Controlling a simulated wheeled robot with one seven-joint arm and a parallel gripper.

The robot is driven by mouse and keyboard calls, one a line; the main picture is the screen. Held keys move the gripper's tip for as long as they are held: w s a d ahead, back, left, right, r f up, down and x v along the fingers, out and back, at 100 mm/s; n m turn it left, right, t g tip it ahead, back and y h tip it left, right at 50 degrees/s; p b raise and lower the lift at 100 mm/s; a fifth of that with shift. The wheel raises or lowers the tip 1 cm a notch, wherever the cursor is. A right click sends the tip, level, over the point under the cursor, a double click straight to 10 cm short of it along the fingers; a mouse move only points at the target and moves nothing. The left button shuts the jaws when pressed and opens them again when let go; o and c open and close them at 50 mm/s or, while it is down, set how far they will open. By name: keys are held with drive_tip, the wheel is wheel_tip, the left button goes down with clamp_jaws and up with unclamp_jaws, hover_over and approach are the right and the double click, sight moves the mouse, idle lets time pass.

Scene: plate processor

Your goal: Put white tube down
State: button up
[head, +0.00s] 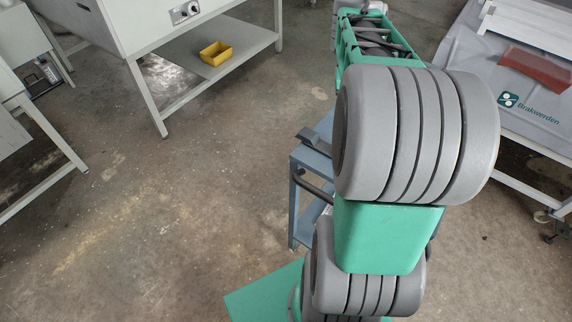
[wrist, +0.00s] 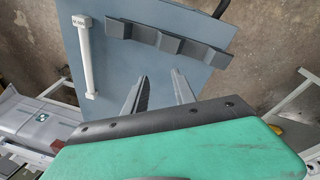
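A white tube (wrist: 88,60) with a squarish end lies on the blue-grey top of a cart (wrist: 195,20) in the wrist view, near the left edge of that top. My gripper (wrist: 160,74) is to the right of the tube and apart from it. Its two fingers are spread, with nothing between them. A dark grey zigzag holder (wrist: 165,42) lies on the same top, beyond the fingertips. In the head view my arm covers most of the cart (head: 303,195); the tube and my gripper are hidden there.
A table with a grey printed cloth (head: 475,70) and a reddish plate (head: 535,68) stands at right in the head view. A bench (head: 215,70) with a yellow bin (head: 216,53) on its lower shelf stands at upper left. The concrete floor between is clear.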

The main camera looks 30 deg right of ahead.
drive_tip(key=s+a+f+n+t+y, duration=0.1)
drive_tip(key=s+a+f+n, duration=0.1)
drive_tip(key=a, duration=1.2)
drive_tip(key=s+a+f+n+t+y, duration=0.1)
drive_tip(key=a+n, duration=0.4)
drive_tip(key=a, duration=0.9)
drive_tip(key=shift+s+f+t, duration=0.35)
drive_tip(key=shift+s+t, duration=0.25)
drive_tip(key=shift+s, duration=0.05)
drive_tip(key=shift+s, duration=0.1)
